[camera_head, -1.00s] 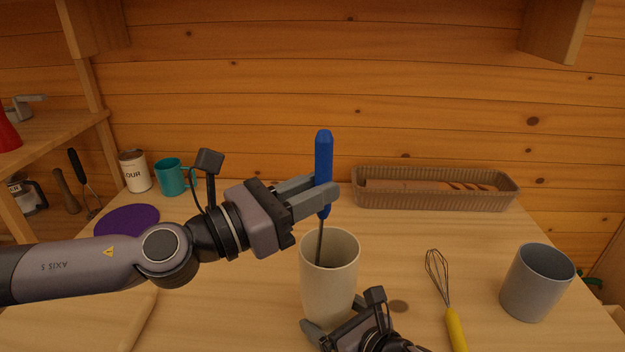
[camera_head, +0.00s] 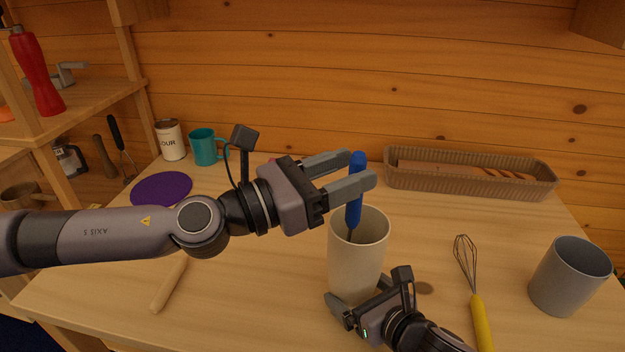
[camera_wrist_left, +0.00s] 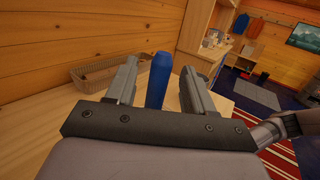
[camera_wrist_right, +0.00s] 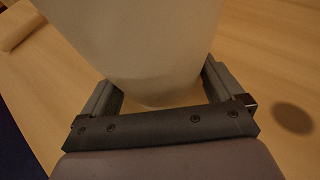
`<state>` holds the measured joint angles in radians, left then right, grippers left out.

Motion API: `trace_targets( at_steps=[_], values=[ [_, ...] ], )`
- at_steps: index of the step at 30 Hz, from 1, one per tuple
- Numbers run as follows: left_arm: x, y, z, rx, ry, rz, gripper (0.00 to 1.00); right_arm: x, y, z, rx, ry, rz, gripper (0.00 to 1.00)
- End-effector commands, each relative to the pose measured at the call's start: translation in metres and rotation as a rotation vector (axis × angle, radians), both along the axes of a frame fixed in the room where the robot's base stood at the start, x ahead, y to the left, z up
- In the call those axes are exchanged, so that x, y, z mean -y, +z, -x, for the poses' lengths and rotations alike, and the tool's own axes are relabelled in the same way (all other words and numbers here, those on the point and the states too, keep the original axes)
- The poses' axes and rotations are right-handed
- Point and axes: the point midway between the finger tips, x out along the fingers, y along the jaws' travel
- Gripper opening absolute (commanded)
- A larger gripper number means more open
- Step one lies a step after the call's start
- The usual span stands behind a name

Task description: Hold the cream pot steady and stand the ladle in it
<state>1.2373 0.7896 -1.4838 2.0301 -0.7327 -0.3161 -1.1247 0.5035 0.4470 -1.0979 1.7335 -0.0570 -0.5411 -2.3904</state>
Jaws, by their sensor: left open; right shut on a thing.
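The cream pot (camera_head: 354,262) stands upright on the table in the head view. My right gripper (camera_head: 352,308) is shut on its lower part; the right wrist view shows the pot (camera_wrist_right: 150,50) between the two fingers. The ladle's blue handle (camera_head: 355,190) rises out of the pot's mouth, with its dark shaft going down inside; its lower end is hidden by the pot wall. My left gripper (camera_head: 350,176) is open, its fingers on either side of the handle. In the left wrist view the handle (camera_wrist_left: 158,82) stands between the fingers with gaps beside it.
A whisk with a yellow handle (camera_head: 481,322) and a grey cup (camera_head: 570,277) are to the right. A long basket (camera_head: 470,184) with bread stands behind. A teal mug (camera_head: 206,148), a flour can (camera_head: 171,140) and a purple disc (camera_head: 161,189) are at the back left.

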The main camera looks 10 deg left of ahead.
Motion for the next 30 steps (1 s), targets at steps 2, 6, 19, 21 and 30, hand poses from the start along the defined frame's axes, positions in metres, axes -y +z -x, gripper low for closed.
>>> trace_targets(
  at_steps=[2,6,19,21,30],
  values=[
    [-0.007,-0.002,0.004,-0.002,0.002,0.000,0.53,0.000,0.000,0.000,0.001,-0.001,0.001,0.57],
    [-0.024,-0.004,0.017,-0.003,0.002,-0.002,0.53,0.000,0.000,0.000,0.001,-0.001,0.001,0.57],
    [-0.072,-0.011,0.051,-0.003,0.003,-0.004,0.53,0.000,0.000,0.000,0.001,-0.001,0.001,0.57],
    [-0.074,-0.010,0.054,-0.003,0.000,0.005,0.53,0.000,0.000,0.000,0.001,-0.001,0.001,0.57],
    [-0.088,-0.012,0.063,-0.001,0.000,0.004,0.53,0.000,0.000,0.000,0.001,-0.001,0.001,0.57]
  ],
)
